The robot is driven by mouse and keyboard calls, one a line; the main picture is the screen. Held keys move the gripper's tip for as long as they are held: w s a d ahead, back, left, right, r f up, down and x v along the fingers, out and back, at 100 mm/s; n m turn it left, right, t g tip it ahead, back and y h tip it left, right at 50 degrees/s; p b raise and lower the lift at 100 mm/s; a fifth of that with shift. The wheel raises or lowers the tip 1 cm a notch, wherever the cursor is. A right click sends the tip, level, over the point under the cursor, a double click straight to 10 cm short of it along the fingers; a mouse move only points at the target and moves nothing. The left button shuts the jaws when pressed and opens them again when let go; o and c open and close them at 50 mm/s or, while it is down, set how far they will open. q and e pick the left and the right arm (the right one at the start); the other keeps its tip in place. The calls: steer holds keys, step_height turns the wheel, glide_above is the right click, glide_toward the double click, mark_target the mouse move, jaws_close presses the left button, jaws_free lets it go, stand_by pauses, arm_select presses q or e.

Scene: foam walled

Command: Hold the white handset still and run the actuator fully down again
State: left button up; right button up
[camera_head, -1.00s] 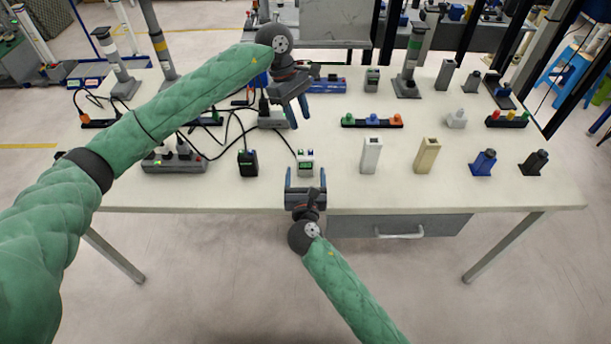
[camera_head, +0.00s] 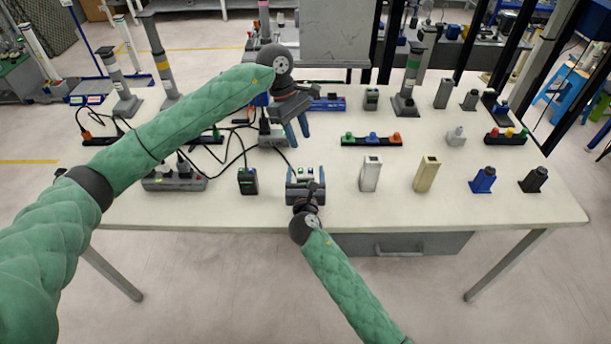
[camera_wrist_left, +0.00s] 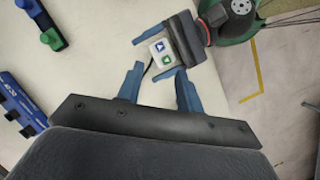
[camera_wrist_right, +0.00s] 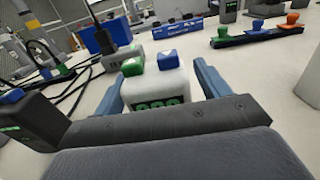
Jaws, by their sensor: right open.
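The white handset (camera_head: 304,177) stands near the table's front edge, with green and blue buttons on top. In the right wrist view the handset (camera_wrist_right: 158,92) shows a green display on its near face. My right gripper (camera_head: 305,182) is open, its fingers on either side of the handset; a gap shows on the right. My left gripper (camera_head: 297,137) is open and empty above and behind the handset, pointing down. The left wrist view shows the button top (camera_wrist_left: 162,52).
A black handset (camera_head: 247,181) stands left of the white one, among dark cables. A grey socket block (camera_head: 172,183) is farther left. White (camera_head: 370,174) and beige (camera_head: 427,174) blocks stand to the right. A strip with coloured buttons (camera_head: 371,140) lies behind them.

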arm_select(q)
steer(key=shift+c, duration=0.5)
arm_select(e)
steer(key=c, duration=1.1)
arm_select(q)
jaws_close()
arm_select(e)
steer(key=shift+c, duration=0.2)
